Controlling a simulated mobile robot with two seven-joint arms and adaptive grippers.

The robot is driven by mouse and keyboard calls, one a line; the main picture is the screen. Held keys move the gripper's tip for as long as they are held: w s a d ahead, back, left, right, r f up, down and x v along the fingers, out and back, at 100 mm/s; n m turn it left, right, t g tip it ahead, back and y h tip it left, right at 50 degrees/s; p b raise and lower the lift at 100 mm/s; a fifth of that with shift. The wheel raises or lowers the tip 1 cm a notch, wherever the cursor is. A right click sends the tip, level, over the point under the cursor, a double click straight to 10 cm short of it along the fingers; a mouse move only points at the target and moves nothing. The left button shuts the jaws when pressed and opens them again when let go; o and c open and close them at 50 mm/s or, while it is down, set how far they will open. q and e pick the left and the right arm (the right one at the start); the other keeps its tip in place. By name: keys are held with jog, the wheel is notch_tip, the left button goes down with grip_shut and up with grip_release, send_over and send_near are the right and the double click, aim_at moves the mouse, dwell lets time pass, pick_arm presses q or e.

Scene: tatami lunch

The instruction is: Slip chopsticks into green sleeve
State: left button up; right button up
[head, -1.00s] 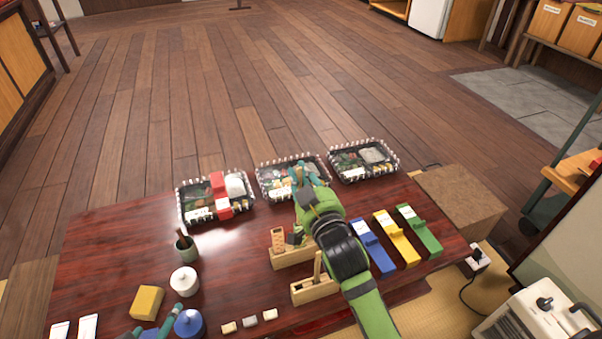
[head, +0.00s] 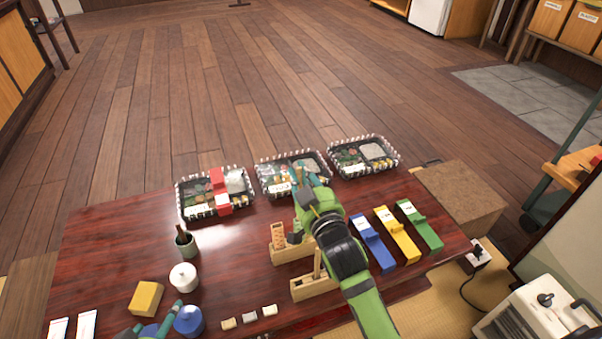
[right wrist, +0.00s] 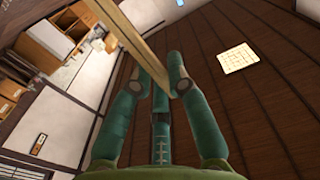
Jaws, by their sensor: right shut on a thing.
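My right gripper (head: 308,180) is above the table's middle, between the wooden stands and the bento boxes. In the right wrist view its teal fingers (right wrist: 163,75) are shut on the pale wooden chopsticks (right wrist: 140,45), which slant up to the left. I cannot tell the two sticks apart. A small green sleeve (head: 297,236) shows in the back wooden stand (head: 288,256), beside a patterned orange one, partly hidden by my right gripper and wrist. My left gripper (head: 155,319) is at the lower left near the blue jar, its fingers apart and apparently empty.
Three bento boxes line the table's far edge; the left one (head: 214,193) has a red band. Blue (head: 373,245), yellow (head: 397,236) and green (head: 419,226) labelled pieces lie right.

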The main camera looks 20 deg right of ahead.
jog(key=shift+f, duration=0.3)
dwell(0.4)
jog(key=shift+f+b, duration=0.5)
jog(key=shift+f, duration=0.25)
jog(key=shift+f, duration=0.35)
jog(key=shift+f+b, duration=0.55)
jog(key=shift+f, duration=0.15)
jog(key=o, duration=1.3)
jog(key=shift+c, duration=0.2)
jog(key=shift+s, duration=0.1)
